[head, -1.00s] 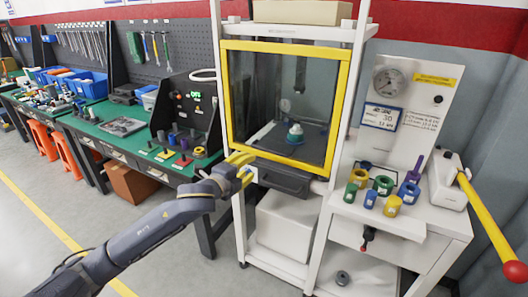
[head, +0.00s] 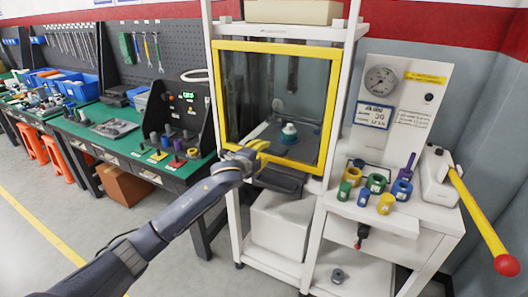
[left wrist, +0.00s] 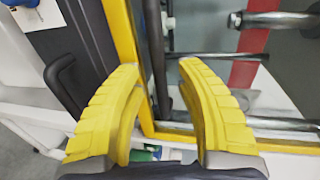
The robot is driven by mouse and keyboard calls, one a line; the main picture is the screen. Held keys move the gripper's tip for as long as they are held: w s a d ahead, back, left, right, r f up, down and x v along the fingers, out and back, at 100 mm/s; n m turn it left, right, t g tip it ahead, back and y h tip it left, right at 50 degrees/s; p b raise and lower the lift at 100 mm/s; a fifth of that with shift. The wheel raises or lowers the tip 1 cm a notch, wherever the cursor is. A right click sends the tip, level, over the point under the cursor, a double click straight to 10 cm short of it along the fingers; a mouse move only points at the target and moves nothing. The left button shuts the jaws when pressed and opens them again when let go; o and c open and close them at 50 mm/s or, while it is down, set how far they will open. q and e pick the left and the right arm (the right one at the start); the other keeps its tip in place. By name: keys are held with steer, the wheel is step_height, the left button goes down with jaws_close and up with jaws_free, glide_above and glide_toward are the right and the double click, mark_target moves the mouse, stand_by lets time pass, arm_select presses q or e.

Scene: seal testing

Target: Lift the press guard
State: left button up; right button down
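The press guard (head: 275,47) is a clear panel in a yellow frame on the front of the white press stand. It is down, covering the press opening. Through it I see a white and teal part (head: 289,134) on the dark press bed. My left gripper (head: 260,150) is at the guard's lower bar, left of its middle, and hides part of it. In the left wrist view its yellow fingers (left wrist: 160,68) are apart, with the yellow guard bar (left wrist: 122,25) passing by the fingertips. Contact cannot be told. My right gripper is not in view.
A dark drawer-like tray (head: 281,180) sits just below the guard. To the right, a white side table (head: 330,204) holds several coloured rings, a gauge panel (head: 395,105) and a yellow lever (head: 475,208) with a red knob. A green workbench (head: 95,140) stands left.

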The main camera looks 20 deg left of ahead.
arm_select(q)
steer(key=shift+x, duration=0.85)
steer(key=shift+c, duration=0.3)
jaws_close()
